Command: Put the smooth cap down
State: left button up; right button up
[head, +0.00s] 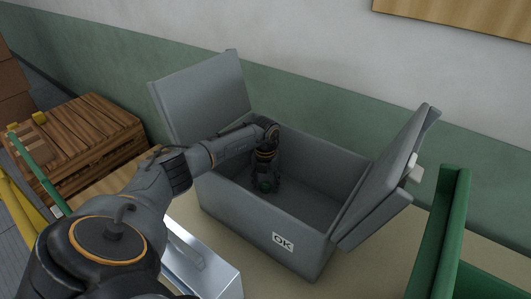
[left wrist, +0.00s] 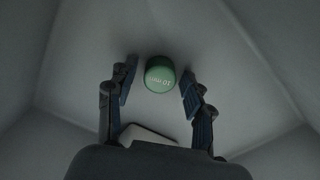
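The green round cap (left wrist: 160,75) with small white lettering lies at the inside bottom of the grey box, between my left gripper's fingers. My left gripper (left wrist: 157,90) is open, with a gap on both sides of the cap. In the head view my left gripper (head: 264,187) points down inside the open grey box (head: 245,222), which carries an OK label (head: 282,241). A bit of green shows at the fingertips there. My right gripper is not in view.
The box's two lids stand open, the left lid (head: 203,100) and the right lid (head: 388,180). A silver case (head: 210,272) is in front of the box. A green frame (head: 442,235) stands at right. A wooden crate (head: 95,125) is at left. A pale flat object (left wrist: 147,135) shows near my left gripper's palm.

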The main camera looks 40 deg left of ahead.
aim_at(265, 184)
pick_arm(q)
notch_tip(265, 184, up, 12)
jog(key=shift+r+b, duration=0.2)
jog(key=shift+b, duration=0.2)
dwell(0.3)
dwell(0.4)
